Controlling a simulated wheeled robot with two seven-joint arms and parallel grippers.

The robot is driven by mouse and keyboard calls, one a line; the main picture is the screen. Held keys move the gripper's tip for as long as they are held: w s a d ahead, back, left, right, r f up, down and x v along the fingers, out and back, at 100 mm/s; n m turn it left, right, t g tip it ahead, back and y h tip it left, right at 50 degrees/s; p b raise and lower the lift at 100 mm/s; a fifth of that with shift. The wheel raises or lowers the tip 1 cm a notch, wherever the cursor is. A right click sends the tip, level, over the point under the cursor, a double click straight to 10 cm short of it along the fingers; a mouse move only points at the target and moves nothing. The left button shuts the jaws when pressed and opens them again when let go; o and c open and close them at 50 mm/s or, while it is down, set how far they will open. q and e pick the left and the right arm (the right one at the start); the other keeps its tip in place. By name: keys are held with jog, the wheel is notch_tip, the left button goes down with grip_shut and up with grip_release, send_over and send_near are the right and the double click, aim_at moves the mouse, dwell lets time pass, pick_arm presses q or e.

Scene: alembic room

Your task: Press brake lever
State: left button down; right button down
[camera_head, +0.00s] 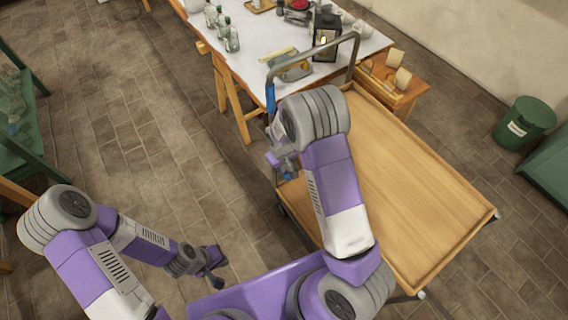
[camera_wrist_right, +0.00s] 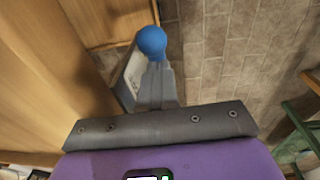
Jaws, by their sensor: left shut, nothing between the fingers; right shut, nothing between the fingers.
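A blue round knob (camera_wrist_right: 151,41), which looks like the end of the brake lever, shows in the right wrist view just beyond my right fingertips. A small blue spot (camera_head: 287,177) shows by my right gripper in the head view. My right gripper (camera_head: 280,163) is shut and empty, beside the near left side of the wooden cart (camera_head: 425,185). In the wrist view its fingers (camera_wrist_right: 158,75) reach up to the knob; I cannot tell whether they touch. The lever's shaft is hidden. My left gripper (camera_head: 215,282) is shut and empty over the floor.
The cart has a grey push handle (camera_head: 310,50) with a blue sleeve (camera_head: 270,95). A white-topped table (camera_head: 265,35) with bottles and a lantern (camera_head: 326,35) stands behind. A green bin (camera_head: 525,122) is at right. The floor left of the cart is clear.

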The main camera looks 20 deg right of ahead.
jog(key=shift+d, duration=0.1)
notch_tip(320, 180, up, 13)
jog(key=s+a+p, duration=0.1)
jog(key=s+p, duration=0.1)
jog(key=p, duration=0.3)
jog(key=shift+s, duration=0.35)
jog(key=shift+r, duration=0.1)
jog(key=s+a+f+m+y, duration=0.2)
jog(key=s+a+f, duration=0.2)
jog(key=s+f, duration=0.4)
jog(key=s+a+f+m+y, duration=0.2)
jog(key=s+a+f, duration=0.3)
jog(key=s+f, duration=0.3)
jog(key=shift+s+a+f+m+y, duration=0.15)
jog(key=shift+s+m+y, duration=0.25)
jog(key=shift+s+m, duration=0.3)
jog(key=shift+s, duration=0.1)
